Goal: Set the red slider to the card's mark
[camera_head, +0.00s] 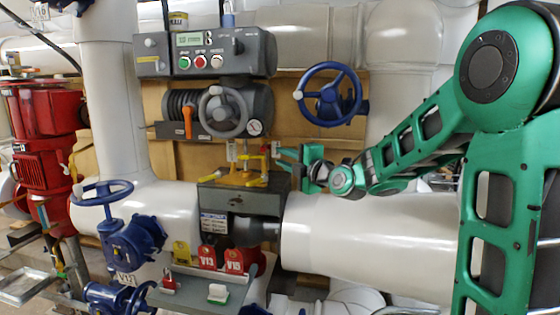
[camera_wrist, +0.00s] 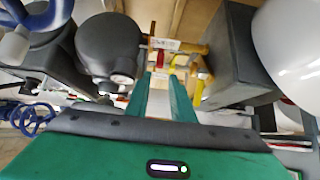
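A small red slider-like block (camera_head: 168,283) with a white label sits at the left of a grey plate low in the head view. A green-and-white block (camera_head: 217,293) sits to its right. A small white card with a blue header (camera_head: 213,222) is fixed to the grey box above the plate; its mark is too small to read. My gripper (camera_head: 279,159) is well above and right of the red block, beside yellow valve handles (camera_head: 250,165). The green fingers also show in the wrist view (camera_wrist: 162,80), with a narrow gap and nothing between them. The red block is not identifiable in the wrist view.
Red tags (camera_head: 208,257) and a yellow tag (camera_head: 181,252) stand behind the plate. A large white pipe (camera_head: 370,240) runs below my arm. A blue handwheel (camera_head: 330,95) is above the gripper, and a grey control panel (camera_head: 205,52) is at upper left.

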